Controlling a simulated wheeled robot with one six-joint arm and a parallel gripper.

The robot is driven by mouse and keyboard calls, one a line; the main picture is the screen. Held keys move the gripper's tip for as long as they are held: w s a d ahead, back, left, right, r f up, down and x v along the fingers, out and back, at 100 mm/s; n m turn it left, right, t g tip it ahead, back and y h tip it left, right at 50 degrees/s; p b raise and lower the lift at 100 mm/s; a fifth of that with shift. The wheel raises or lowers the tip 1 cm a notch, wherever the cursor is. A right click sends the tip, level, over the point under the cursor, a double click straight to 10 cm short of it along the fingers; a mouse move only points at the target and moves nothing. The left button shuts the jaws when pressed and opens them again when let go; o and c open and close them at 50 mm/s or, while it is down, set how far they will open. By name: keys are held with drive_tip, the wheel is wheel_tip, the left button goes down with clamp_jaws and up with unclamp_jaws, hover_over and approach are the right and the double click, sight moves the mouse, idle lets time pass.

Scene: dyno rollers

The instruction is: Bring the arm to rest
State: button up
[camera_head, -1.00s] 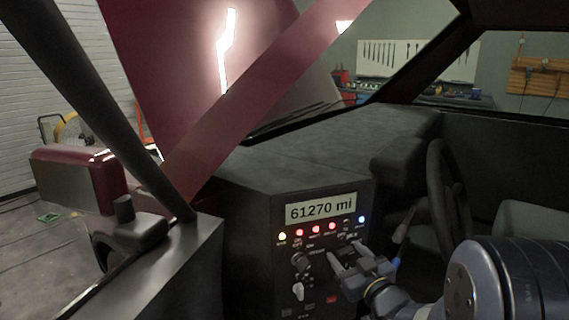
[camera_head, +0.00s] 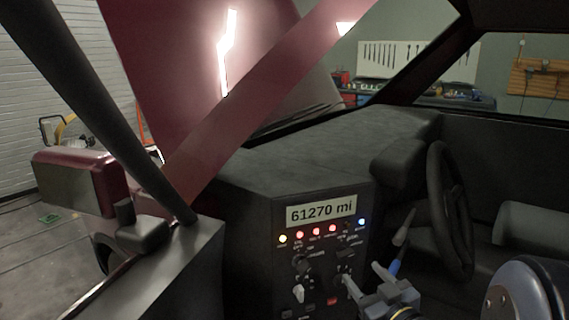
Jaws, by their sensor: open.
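My gripper (camera_head: 362,277) is at the lower right of the head view, in front of the right part of the dashboard panel (camera_head: 262,268). Its two fingers are spread apart, with nothing seen between them. The left fingertip appears close to the panel's lower right knob; I cannot tell whether it touches. My arm (camera_head: 518,295) comes in from the lower right corner. The panel carries a display (camera_head: 321,210) reading 61270 mi, a row of small lit lamps, knobs (camera_head: 298,293) and a red switch (camera_head: 333,301).
A steering wheel (camera_head: 449,210) stands right of the panel, with a stalk (camera_head: 404,228) beside my gripper. The dashboard top (camera_head: 320,155) is bare. A dark door (camera_head: 170,270) and mirror (camera_head: 85,180) are at the left. A workbench and tool board (camera_head: 420,61) are far behind.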

drive_tip(key=v, duration=0.4)
drive_tip(key=x, duration=1)
drive_tip(key=shift+w+a+b, duration=0.25)
drive_tip(key=shift+b, duration=0.05)
drive_tip(key=shift+w, duration=0.35)
drive_tip(key=shift+s+n, duration=0.15)
drive_tip(key=shift+n, duration=0.95)
drive_tip(key=n+b, duration=0.1)
drive_tip(key=n, duration=0.4)
drive_tip(key=shift+r+n, duration=0.1)
drive_tip(key=shift+n, duration=0.2)
drive_tip(key=h, duration=0.1)
approach(348, 256)
drive_tip(key=shift+s+f, duration=0.7)
drive_tip(key=shift+s, duration=0.3)
drive_tip(key=shift+d+m+p, duration=0.4)
drive_tip(key=shift+d+m, duration=0.05)
drive_tip(key=shift+m, duration=0.05)
drive_tip(key=shift+f, duration=0.1)
